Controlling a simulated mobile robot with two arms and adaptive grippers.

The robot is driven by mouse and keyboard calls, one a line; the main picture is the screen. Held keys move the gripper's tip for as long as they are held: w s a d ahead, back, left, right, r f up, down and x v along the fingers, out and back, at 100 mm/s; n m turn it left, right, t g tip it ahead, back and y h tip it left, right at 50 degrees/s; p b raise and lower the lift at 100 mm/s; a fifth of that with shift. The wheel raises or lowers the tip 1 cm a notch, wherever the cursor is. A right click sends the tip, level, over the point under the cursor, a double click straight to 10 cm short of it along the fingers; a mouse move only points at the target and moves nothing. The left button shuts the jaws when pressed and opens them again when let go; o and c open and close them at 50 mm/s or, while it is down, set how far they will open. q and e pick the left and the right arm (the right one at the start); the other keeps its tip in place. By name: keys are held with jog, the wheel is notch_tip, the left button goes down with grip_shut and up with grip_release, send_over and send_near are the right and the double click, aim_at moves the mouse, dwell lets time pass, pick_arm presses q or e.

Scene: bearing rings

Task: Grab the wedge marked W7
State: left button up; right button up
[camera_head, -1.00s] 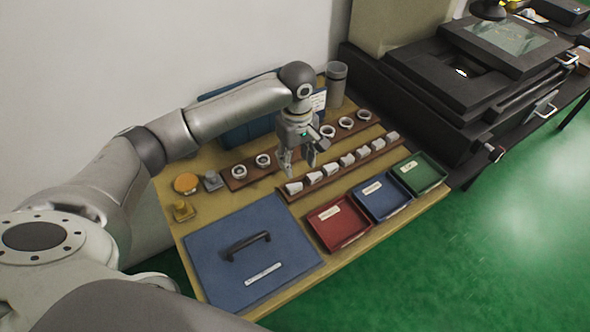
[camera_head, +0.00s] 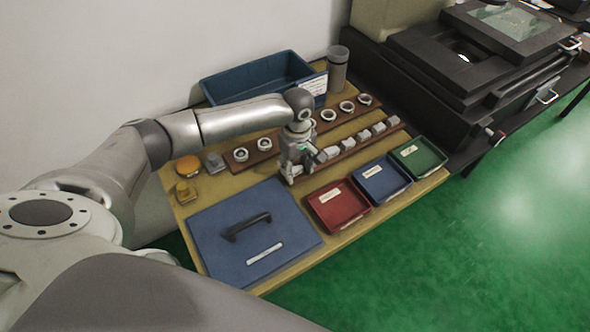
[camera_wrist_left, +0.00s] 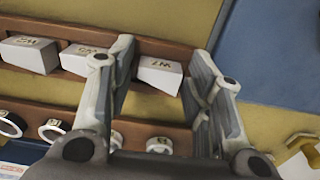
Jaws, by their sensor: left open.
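The wedge marked W7 (camera_wrist_left: 158,79) is a pale block at the end of a brown rack in the left wrist view. My left gripper (camera_wrist_left: 161,57) is open, with one finger on each side of this wedge. A gap shows beside the wedge, so it does not look gripped. In the head view my left gripper (camera_head: 292,180) is low at the near left end of the wedge rack (camera_head: 345,149) and hides that end, W7 included. My right gripper is not in view.
Other wedges stand along the rack, the nearest one (camera_wrist_left: 85,60) just beside a finger. A rack of rings (camera_head: 264,144) runs behind. Red (camera_head: 338,205), blue (camera_head: 381,181) and green (camera_head: 418,156) trays lie in front.

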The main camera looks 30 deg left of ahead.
pick_arm(q)
jog(key=shift+c, duration=1.4)
jog(key=c, duration=0.5)
jog(key=shift+c, duration=0.4)
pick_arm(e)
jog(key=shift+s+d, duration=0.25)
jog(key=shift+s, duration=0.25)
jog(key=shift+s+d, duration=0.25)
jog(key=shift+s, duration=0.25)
pick_arm(q)
jog(key=shift+r, duration=0.15)
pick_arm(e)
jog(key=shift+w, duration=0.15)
